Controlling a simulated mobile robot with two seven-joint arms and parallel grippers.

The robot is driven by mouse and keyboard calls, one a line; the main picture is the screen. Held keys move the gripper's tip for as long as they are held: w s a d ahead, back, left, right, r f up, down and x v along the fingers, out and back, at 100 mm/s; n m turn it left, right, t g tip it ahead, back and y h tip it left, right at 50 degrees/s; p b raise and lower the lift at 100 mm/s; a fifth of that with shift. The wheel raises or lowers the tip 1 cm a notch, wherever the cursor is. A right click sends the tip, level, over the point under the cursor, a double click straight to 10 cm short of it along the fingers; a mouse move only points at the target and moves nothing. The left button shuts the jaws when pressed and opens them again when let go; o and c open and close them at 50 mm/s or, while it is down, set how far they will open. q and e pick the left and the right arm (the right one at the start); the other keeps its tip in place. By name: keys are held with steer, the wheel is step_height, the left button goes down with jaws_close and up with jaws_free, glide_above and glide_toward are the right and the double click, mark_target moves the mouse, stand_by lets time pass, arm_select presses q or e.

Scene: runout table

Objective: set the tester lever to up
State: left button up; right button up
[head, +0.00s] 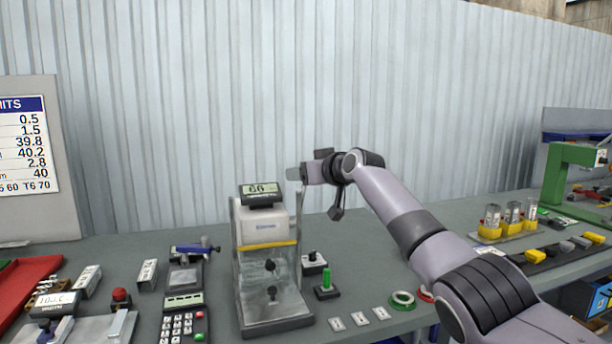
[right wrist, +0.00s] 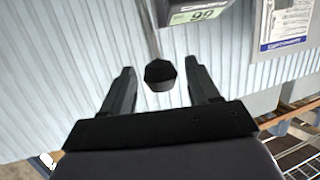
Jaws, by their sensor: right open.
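The tester (head: 266,240) stands on the grey bench in the head view, with a display reading 66 on top and a yellow stripe across its front. A thin upright part (head: 299,205) runs along its right side toward my right gripper; I cannot tell if it is the lever's arm. My right gripper (head: 293,174) is above and right of the display, pointing left. In the right wrist view, the open fingers (right wrist: 160,82) have a dark round knob (right wrist: 160,75) between them, apparently the lever's; contact is not clear. The tester's display (right wrist: 200,13) shows upside down. My left gripper is out of view.
A corrugated wall (head: 250,90) rises behind the bench.

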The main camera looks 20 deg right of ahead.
steer(key=shift+f, duration=0.25)
steer(key=shift+s, duration=0.1)
steer(key=b+v, duration=0.4)
steer(key=v, duration=0.3)
stand_by(0.4)
steer(key=shift+r, duration=0.15)
